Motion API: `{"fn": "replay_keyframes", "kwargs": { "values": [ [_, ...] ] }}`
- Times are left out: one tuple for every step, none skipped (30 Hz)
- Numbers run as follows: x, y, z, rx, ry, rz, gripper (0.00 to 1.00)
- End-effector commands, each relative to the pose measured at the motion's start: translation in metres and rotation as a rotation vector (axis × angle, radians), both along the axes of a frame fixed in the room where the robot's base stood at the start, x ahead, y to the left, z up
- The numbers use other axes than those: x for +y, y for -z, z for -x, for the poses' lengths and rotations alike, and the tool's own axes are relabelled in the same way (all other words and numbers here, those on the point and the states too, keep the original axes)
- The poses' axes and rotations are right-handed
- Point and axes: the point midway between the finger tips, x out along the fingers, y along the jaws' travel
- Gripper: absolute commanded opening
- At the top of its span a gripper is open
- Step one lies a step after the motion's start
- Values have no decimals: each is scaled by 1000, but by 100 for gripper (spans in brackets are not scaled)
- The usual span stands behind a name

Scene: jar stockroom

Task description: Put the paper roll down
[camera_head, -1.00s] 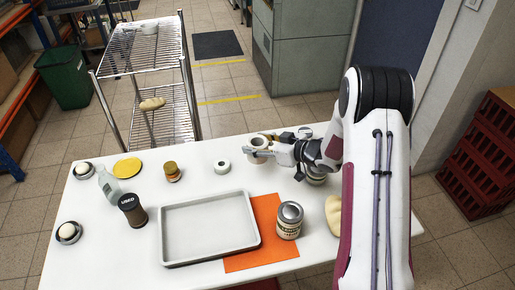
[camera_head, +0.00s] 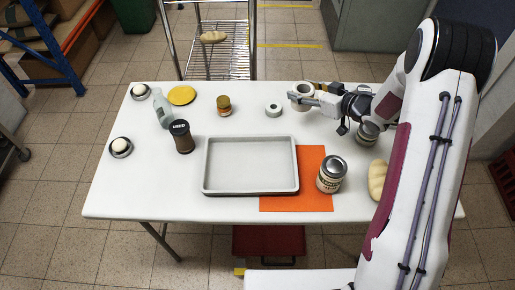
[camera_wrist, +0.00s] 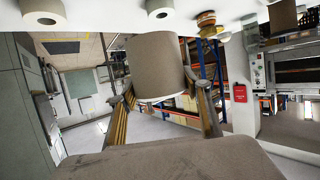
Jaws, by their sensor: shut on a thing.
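The paper roll (camera_head: 302,88) is a pale cylinder with a dark hole in its top, at the back right of the white table (camera_head: 120,190). My gripper (camera_head: 299,98) is shut on it from the right side. In the wrist view the paper roll (camera_wrist: 158,60) shows large and grey-brown between my two fingers (camera_wrist: 160,95). That view is upside down, with the table along its top. I cannot tell whether the roll's base touches the table.
A small white ring (camera_head: 273,110) lies left of the roll, with an amber jar (camera_head: 224,105) farther left. A grey tray (camera_head: 203,165), an orange mat (camera_head: 300,204) and a labelled can (camera_head: 331,175) are in front. Another can (camera_head: 368,133) stands under my arm, near bread (camera_head: 377,180).

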Motion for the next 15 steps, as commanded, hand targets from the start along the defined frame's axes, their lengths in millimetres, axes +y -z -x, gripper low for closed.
{"fn": "replay_keyframes", "kwargs": {
  "values": [
    [13, -1, 6, 5, -22, -1, 22],
    [21, -1, 9, 9, -34, -2, 22],
    [31, -1, 15, 13, -53, -3, 22],
    [39, -1, 20, 17, -67, -3, 22],
    [47, -2, 25, 20, -82, -3, 22],
    [58, -2, 33, 23, -105, -4, 22],
    [66, -2, 39, 26, -122, -4, 22],
    [74, -2, 45, 29, -140, -4, 22],
    [84, -1, 55, 32, -165, -5, 22],
    [91, -1, 62, 34, -183, -4, 22],
    [99, -1, 69, 36, -201, -3, 22],
    [108, -1, 79, 38, -225, -3, 22],
    [115, -1, 87, 40, -244, -4, 22],
    [122, -1, 94, 41, -263, -4, 22],
    [130, -1, 105, 42, -288, -3, 22]
  ]
}}
